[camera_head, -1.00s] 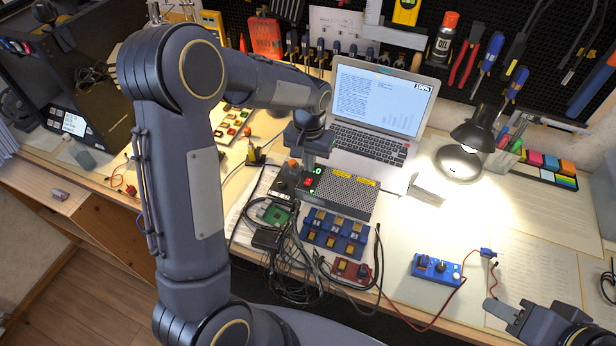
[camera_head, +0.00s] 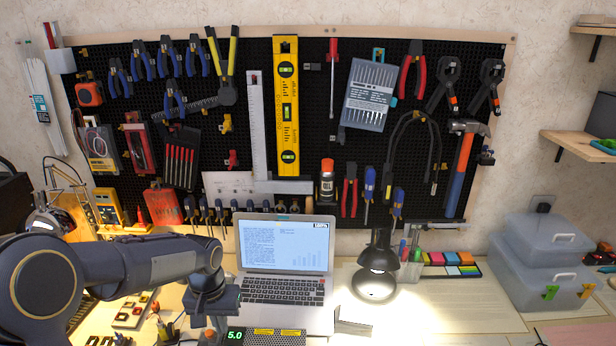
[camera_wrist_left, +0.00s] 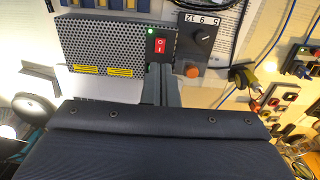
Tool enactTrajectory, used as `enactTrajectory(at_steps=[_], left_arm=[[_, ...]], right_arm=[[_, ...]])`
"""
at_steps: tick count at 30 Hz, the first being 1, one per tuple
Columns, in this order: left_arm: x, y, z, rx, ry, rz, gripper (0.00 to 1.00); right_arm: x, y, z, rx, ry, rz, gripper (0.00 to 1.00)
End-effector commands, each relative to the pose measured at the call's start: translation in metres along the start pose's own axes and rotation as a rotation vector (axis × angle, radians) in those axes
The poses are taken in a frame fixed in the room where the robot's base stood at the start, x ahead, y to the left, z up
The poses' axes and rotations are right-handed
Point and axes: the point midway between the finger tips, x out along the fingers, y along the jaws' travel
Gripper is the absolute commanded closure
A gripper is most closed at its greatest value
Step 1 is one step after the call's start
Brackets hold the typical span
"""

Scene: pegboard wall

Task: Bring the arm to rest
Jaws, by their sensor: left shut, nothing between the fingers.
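My left arm comes in from the left in the head view. Its gripper (camera_head: 209,322) points down beside the laptop (camera_head: 284,258), near the metal power supply (camera_head: 280,337) with a green 5.0 display. In the left wrist view the left gripper's fingers (camera_wrist_left: 160,84) are together with nothing between them. They are just beside the perforated power supply box (camera_wrist_left: 105,45) and its red switch (camera_wrist_left: 160,45); I cannot tell whether they touch it. My right gripper is out of view.
A lit desk lamp (camera_head: 376,275) stands right of the laptop, near sticky notes (camera_head: 450,262). Clear storage boxes (camera_head: 545,265) stand far right. A pegboard (camera_head: 310,60) full of tools covers the wall. A knob box (camera_wrist_left: 203,38) sits beside the power supply.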

Motion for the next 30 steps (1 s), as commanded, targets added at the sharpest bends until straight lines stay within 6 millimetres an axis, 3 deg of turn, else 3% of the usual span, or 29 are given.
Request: enactTrajectory(at_steps=[6,12,18,21,30], left_arm=[[-0.069,-0.012,0.067,-0.051,0.119,0.135,1.00],[-0.106,-0.010,0.143,-0.077,0.249,0.244,1.00],[-0.112,0.001,0.205,-0.089,0.371,0.313,1.00],[-0.109,0.007,0.224,-0.092,0.412,0.330,1.00],[-0.105,0.012,0.237,-0.093,0.442,0.343,1.00]], right_arm=[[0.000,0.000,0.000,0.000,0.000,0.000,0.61],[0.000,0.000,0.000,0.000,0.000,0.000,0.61],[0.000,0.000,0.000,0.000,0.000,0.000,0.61],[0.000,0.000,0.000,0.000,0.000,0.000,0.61],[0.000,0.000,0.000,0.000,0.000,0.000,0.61]])
